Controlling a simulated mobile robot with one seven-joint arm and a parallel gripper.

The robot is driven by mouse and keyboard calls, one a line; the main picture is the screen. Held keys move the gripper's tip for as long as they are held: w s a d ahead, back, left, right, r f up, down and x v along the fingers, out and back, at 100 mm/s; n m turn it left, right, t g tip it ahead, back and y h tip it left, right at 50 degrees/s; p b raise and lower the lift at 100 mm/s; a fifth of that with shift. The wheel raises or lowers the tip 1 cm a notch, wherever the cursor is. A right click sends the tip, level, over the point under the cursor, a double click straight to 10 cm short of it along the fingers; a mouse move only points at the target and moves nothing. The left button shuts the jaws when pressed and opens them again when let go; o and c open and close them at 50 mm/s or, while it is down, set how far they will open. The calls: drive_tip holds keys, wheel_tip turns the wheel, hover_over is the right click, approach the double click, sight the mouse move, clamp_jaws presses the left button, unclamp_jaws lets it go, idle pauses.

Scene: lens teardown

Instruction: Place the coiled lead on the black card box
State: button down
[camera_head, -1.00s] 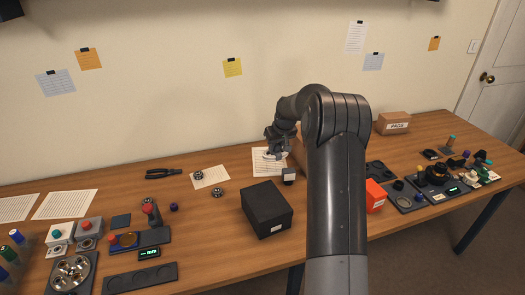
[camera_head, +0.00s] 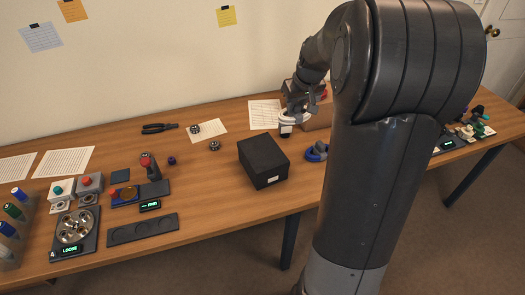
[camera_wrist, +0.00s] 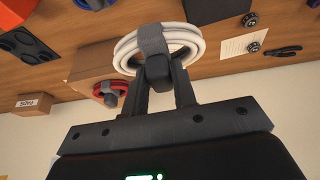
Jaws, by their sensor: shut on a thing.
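The coiled lead is a white ring of cable with a grey band. In the wrist view the coiled lead (camera_wrist: 192,36) is held at its band between the fingers of my gripper (camera_wrist: 158,72). In the head view my gripper (camera_head: 296,106) and the white coil (camera_head: 291,118) are behind and to the right of the black card box (camera_head: 263,158), apart from it. The box stands closed on the table with a bare flat top and a white label on its front. Part of the box (camera_wrist: 215,8) also shows at the top of the wrist view.
A blue coil (camera_head: 316,152) lies right of the box, partly behind my arm. A red coil (camera_wrist: 112,88) lies by a cardboard box (camera_wrist: 92,65). Table left of the black box is mostly clear near a small ring (camera_head: 214,146).

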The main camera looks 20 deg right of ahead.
drive_tip(key=s+a+r, duration=0.1)
drive_tip(key=s+a, duration=0.1)
drive_tip(key=s, duration=0.5)
hover_over(263, 153)
wheel_tip(263, 153, down, 7)
drive_tip(key=shift+w+f+m, duration=0.1)
drive_tip(key=shift+f+m, duration=0.2)
drive_tip(key=shift+f, duration=1.65)
drive_tip(key=shift+f, duration=0.1)
drive_tip(key=c, duration=1.2)
unclamp_jaws()
drive_tip(key=shift+o, duration=0.2)
